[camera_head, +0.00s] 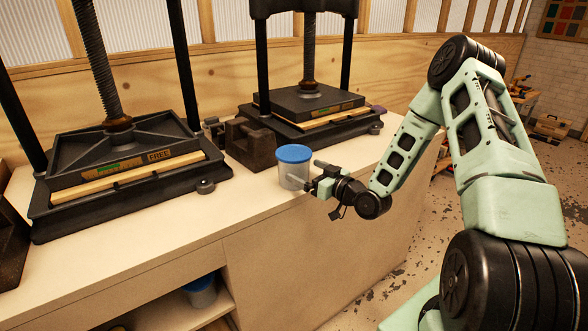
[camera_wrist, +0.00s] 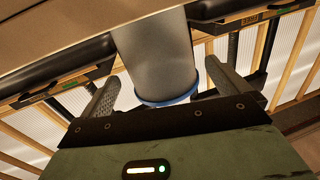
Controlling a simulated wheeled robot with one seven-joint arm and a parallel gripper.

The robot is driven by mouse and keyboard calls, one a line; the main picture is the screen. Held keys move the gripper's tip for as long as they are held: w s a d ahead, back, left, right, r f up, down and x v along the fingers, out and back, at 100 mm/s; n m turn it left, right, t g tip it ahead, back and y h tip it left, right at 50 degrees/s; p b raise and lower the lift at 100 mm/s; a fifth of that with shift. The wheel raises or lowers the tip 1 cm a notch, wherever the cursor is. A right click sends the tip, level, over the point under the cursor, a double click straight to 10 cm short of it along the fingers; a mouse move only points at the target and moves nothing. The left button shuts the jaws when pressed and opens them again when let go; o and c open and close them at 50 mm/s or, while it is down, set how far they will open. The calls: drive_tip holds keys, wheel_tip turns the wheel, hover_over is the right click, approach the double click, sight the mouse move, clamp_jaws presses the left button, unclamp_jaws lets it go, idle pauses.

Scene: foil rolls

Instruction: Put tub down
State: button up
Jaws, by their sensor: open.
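The tub (camera_head: 293,174) is pale grey with a blue lid. It stands upright on the wooden bench top (camera_head: 130,236), near the front edge, right of the dark metal blocks. My gripper (camera_head: 306,176) is at the tub's right side, low over the bench edge. In the wrist view, which is upside down, the tub (camera_wrist: 157,55) lies between the two fingers of my gripper (camera_wrist: 165,90). The fingers are spread, with a visible gap on each side of the tub.
A black screw press (camera_head: 130,165) with a "FREE" label stands at left, another press (camera_head: 310,108) behind the tub. Dark metal blocks (camera_head: 250,143) sit close to the tub's left. A second blue-lidded tub (camera_head: 201,293) is on the shelf below. The bench front left of the tub is clear.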

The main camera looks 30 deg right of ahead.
drive_tip(key=shift+p+x, duration=0.95)
drive_tip(key=shift+x, duration=1.65)
drive_tip(key=c, duration=0.8)
drive_tip(key=shift+c, duration=0.2)
